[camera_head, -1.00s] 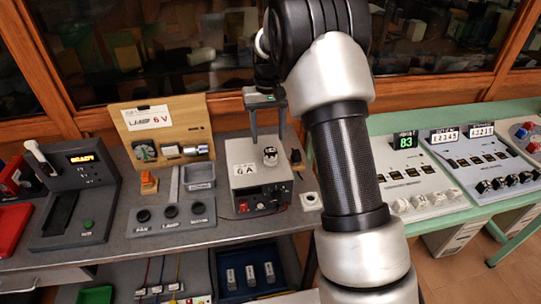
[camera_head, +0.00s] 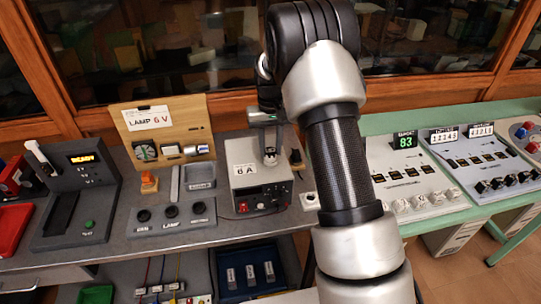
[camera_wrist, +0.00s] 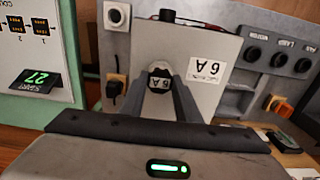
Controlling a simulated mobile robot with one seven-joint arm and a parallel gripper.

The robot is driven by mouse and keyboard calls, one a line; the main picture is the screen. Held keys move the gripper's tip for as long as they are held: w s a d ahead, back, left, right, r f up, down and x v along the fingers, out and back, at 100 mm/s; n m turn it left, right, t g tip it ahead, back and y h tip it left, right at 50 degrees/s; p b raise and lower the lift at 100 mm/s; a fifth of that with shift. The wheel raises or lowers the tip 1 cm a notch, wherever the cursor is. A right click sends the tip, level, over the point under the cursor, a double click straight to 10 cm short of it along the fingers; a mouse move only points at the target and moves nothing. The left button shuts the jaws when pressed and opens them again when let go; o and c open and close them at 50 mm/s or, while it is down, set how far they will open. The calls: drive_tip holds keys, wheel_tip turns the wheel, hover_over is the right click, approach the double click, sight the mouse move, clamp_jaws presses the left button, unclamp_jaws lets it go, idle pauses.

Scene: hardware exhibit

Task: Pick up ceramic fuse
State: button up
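A small dark and white fuse (camera_wrist: 160,72) sits upright on top of the grey box (camera_wrist: 205,45) marked 6 A. I take it for the ceramic fuse. In the head view the fuse (camera_head: 270,158) is partly hidden by my gripper. My gripper (camera_wrist: 163,84) points at the fuse, its two grey fingers apart with a gap between them. The fingertips are close to the fuse's two sides. I cannot tell whether they touch it. In the head view my gripper (camera_head: 269,148) is just over the box top.
A wooden board (camera_head: 165,130) marked LAMP 6 V and a grey panel of round sockets (camera_head: 170,212) stand left of the box. A white socket block (camera_head: 309,201) lies to its right. A green bench (camera_head: 460,140) with counters is farther right.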

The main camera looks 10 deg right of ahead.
sight(270, 151)
drive_tip(key=shift+c, duration=0.5)
wheel_tip(270, 151, up, 10)
